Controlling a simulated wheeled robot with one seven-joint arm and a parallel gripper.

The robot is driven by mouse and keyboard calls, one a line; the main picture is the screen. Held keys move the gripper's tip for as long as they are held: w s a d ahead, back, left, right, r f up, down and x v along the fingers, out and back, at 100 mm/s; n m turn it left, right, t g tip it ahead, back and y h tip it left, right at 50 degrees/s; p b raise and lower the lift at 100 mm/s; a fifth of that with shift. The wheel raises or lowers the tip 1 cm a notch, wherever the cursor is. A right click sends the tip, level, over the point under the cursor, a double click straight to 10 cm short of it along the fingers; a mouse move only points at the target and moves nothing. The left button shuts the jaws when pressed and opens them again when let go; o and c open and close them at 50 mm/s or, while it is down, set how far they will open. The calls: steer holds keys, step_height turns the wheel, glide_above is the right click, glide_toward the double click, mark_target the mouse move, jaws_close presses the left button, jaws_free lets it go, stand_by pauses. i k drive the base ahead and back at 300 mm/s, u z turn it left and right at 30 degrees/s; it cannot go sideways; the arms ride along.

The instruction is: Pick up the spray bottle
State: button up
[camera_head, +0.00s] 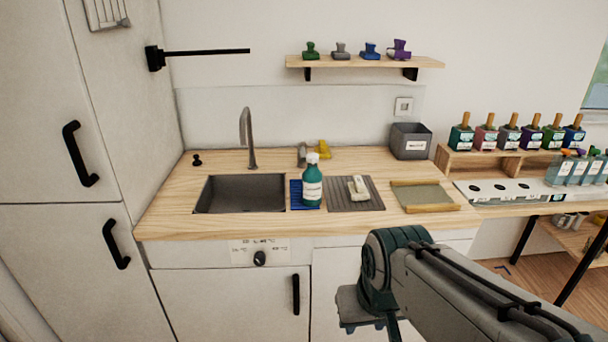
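A teal bottle (312,188) with a white top and a pale label stands upright on the counter, on a blue mat right of the sink. I cannot tell whether its top is a spray head. Several pale blue bottles (577,172) with coloured tops, which look like spray bottles, stand in a row at the right edge of the view. My gripper (372,326) is low in the view, in front of the lower cabinets, apart from the bottles. Its fingertips are largely hidden or cut off, so its opening cannot be told.
The dark sink (240,194) with a tall faucet (246,135) is left of the teal bottle. A grey ribbed mat (340,202) holds a pale object (358,188). A wooden tray (425,207) and grey bin (409,143) stand to the right. A shelf (430,62) hangs above.

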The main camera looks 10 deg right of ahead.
mark_target(312, 177)
steer(key=u, duration=0.15)
steer(key=i, duration=1.45)
steer(key=z, duration=0.3)
